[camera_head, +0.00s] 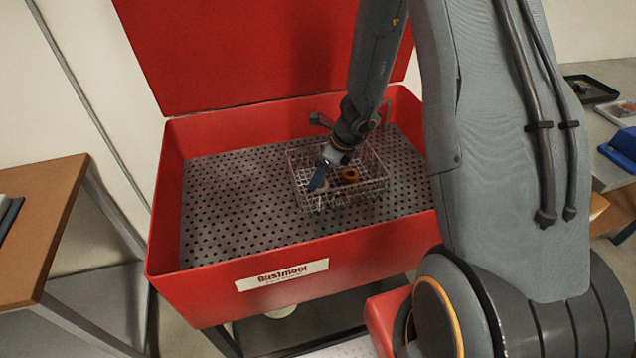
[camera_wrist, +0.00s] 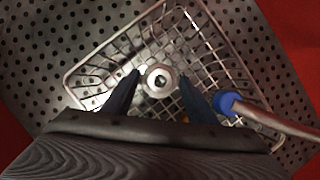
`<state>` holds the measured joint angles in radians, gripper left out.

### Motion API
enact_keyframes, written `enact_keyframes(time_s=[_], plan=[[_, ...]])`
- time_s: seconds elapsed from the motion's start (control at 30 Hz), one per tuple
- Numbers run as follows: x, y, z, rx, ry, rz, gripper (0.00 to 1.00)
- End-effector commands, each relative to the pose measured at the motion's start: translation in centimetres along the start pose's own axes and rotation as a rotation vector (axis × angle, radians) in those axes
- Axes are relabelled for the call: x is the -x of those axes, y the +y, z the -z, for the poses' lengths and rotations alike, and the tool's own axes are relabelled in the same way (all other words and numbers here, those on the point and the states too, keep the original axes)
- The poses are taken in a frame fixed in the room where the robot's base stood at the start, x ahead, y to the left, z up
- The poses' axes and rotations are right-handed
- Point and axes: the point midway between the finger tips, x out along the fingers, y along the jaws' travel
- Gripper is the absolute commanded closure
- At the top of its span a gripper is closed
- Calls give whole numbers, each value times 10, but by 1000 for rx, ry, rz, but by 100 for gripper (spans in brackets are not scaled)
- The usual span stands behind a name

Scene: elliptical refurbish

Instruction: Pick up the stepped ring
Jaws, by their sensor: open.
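A silvery stepped ring (camera_wrist: 162,80) with a dark centre hole lies in the wire basket (camera_wrist: 92,62). In the wrist view it shows between the tips of my gripper (camera_wrist: 160,75), which is open with one finger on each side and nothing held. I cannot tell the height of the fingertips above the ring. In the head view my gripper (camera_head: 318,182) points down into the basket (camera_head: 375,190), and the silvery ring is not clearly visible there. An orange-brown ring-like part (camera_head: 350,175) lies in the basket to the right of my gripper.
The basket stands on the perforated metal floor (camera_head: 230,215) of a red washer tub (camera_head: 185,290) with raised walls and an open lid (camera_head: 250,50). A blue-tipped metal tube (camera_wrist: 228,103) crosses the basket's right side in the wrist view. The floor left of the basket is clear.

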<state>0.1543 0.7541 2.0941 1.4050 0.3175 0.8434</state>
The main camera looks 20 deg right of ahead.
Motion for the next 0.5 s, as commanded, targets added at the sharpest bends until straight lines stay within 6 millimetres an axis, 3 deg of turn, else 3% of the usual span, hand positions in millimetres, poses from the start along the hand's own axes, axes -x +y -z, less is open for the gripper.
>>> enact_keyframes(time_s=[0.03,0.33,0.5], plan=[[0,0,0,0,0,0,48],[0,0,0,0,0,0,99],[1,0,0,0,-1,0,100]])
